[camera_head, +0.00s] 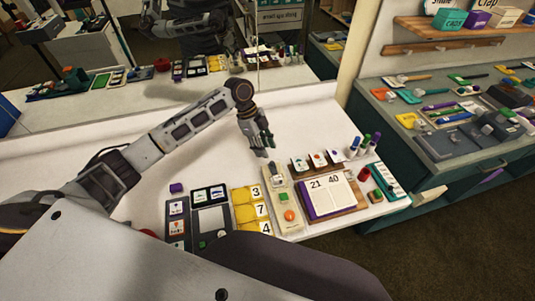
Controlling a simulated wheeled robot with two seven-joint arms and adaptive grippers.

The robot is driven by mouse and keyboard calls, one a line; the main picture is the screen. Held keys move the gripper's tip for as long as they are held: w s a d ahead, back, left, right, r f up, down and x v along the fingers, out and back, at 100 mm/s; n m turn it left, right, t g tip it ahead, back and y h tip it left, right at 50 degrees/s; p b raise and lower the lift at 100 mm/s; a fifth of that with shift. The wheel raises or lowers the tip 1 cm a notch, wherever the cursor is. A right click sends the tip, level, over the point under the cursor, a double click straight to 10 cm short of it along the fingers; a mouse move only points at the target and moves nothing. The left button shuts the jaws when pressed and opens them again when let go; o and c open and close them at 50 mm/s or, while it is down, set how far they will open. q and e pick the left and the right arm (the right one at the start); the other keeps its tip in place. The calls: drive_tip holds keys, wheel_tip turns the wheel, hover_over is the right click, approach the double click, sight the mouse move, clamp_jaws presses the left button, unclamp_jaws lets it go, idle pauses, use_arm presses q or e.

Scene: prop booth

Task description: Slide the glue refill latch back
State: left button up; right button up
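A narrow cream panel (291,228) lies on the white desk, with a small grey part (276,171) at its far end, a green piece (283,197) in the middle and an orange round button (290,215) near its front. The grey part may be the glue refill latch; it is too small to be sure. My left gripper (265,150) points down just above and beyond the panel's far end, seemingly apart from it. Its fingers are small and overlap, so I cannot tell whether they are open. My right gripper is not in view.
Yellow number cards (248,208) and a grey tray (210,219) lie left. A mirror stands behind.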

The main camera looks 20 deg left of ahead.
use_arm(q)
drive_tip(key=v, duration=0.6)
drive_tip(key=shift+a, duration=0.1)
idle(0.6)
